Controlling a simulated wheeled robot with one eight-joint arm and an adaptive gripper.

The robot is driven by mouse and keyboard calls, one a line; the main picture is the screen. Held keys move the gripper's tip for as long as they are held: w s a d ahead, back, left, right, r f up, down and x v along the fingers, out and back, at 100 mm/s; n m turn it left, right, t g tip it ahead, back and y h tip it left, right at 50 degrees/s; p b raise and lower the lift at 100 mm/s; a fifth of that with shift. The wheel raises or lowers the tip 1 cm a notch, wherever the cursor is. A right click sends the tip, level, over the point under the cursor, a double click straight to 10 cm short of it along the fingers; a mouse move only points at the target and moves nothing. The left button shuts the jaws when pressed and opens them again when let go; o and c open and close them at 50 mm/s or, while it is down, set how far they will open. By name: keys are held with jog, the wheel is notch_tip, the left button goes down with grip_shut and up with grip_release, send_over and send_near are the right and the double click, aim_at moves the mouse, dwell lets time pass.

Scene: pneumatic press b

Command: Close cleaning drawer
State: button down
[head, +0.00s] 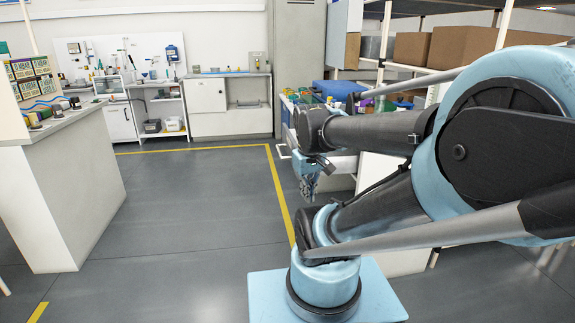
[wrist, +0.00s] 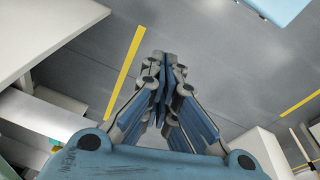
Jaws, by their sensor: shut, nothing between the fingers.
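My gripper (head: 308,188) hangs pointing down in front of the white cabinet on the right in the head view. In the wrist view my gripper (wrist: 162,58) has its blue-grey fingers together, with floor beyond them and nothing held. A pale drawer (head: 342,164) stands out from the cabinet beside the gripper, largely hidden by my arm. A light handle (head: 283,151) shows left of the arm. In the wrist view a white drawer-like edge (wrist: 40,113) lies to the left of the fingers, apart from them. I cannot tell for sure which drawer is the cleaning one.
Blue bins and bottles (head: 340,90) stand on the cabinet top behind my arm. Shelves with cardboard boxes (head: 412,47) are at the right. A white counter (head: 75,190) stands at the left. Grey floor (head: 190,215) with yellow lines is clear between them.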

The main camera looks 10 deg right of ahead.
jog(key=w+a+r+n+g+h, duration=0.1)
jog(key=w+r+n, duration=0.25)
jog(key=w, duration=0.55)
jog(key=w+a+r+n+h, duration=0.1)
jog(key=w+r+n, duration=0.3)
jog(key=w, duration=0.5)
jog(key=w+a+f+n+h, duration=0.1)
jog(key=w+a+f+n, duration=0.2)
jog(key=w, duration=0.5)
jog(key=w+a+f+n+h, duration=0.1)
jog(key=w+a+n, duration=0.2)
jog(key=w+n, duration=0.3)
jog(key=w+d+f+m, duration=0.1)
jog(key=d+f, duration=0.6)
jog(key=f, duration=0.2)
jog(key=shift+w+d+g, duration=0.2)
jog(key=shift+g, duration=0.2)
